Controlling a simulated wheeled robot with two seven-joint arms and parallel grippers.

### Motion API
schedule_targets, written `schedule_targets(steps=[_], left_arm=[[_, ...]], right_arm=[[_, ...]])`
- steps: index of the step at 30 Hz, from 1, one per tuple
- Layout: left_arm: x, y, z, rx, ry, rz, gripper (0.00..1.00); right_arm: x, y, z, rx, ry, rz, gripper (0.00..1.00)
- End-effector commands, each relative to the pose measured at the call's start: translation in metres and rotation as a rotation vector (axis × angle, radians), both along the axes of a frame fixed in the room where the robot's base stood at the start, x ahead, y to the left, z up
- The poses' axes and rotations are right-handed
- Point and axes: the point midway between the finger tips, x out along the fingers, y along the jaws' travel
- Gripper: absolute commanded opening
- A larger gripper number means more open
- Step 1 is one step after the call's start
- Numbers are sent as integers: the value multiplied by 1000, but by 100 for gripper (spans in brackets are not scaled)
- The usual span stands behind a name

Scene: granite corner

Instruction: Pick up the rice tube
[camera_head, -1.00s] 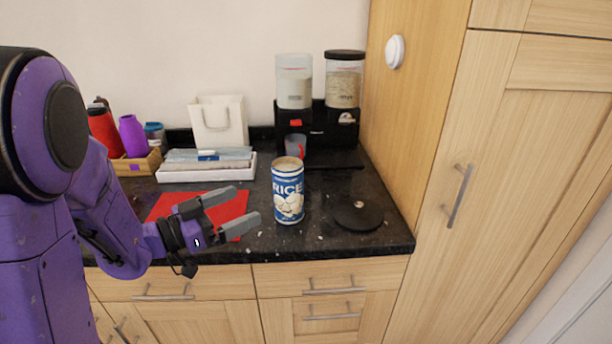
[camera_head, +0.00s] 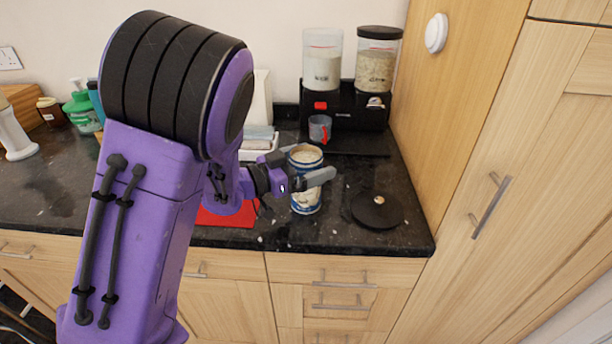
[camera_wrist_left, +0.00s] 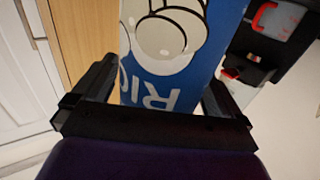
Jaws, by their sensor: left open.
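The rice tube (camera_head: 306,201) is a blue and white cylinder with an open top. It stands upright on the dark granite counter. My left gripper (camera_head: 310,165) is open, with its fingers on either side of the tube near its upper part. In the left wrist view the tube (camera_wrist_left: 170,55) fills the middle between the two fingers of the gripper (camera_wrist_left: 158,85), with blue label and white lettering showing. Whether the fingers touch it cannot be told. My left arm hides part of the counter behind it. My right gripper is not in view.
A black round lid (camera_head: 377,211) lies right of the tube. A red mat (camera_head: 228,216) lies to the left, partly under my arm. A black dispenser (camera_head: 345,103) with two clear containers and a measuring cup (camera_head: 319,128) stand behind. A tall wooden cupboard (camera_head: 470,110) bounds the right.

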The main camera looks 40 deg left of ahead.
Motion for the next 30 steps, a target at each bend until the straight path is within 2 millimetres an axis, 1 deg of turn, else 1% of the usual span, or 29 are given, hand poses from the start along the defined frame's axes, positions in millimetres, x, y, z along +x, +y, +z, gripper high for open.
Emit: schedule_targets(steps=[3, 8, 11, 12, 14, 15, 16, 17, 25, 30], left_arm=[[7, -3, 0, 0, 0, 0, 100], [7, -3, -1, 0, -1, 1, 100], [7, -3, -1, 0, -1, 1, 71], [7, -3, -1, 0, -1, 1, 58], [7, -3, -1, 0, -1, 1, 38], [6, -3, -1, 0, -1, 1, 25], [6, -3, -1, 0, -1, 1, 15], [6, -3, -1, 0, -1, 1, 8], [7, -3, 2, 0, -3, 1, 8], [8, -5, 16, 1, -4, -4, 8]], right_arm=[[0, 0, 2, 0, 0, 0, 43], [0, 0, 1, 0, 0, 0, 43], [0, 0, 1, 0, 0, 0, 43], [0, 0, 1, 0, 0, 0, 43], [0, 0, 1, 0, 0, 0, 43], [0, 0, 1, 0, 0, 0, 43], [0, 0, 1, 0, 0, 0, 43], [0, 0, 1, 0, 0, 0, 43], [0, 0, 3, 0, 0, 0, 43], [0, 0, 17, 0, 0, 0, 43]])
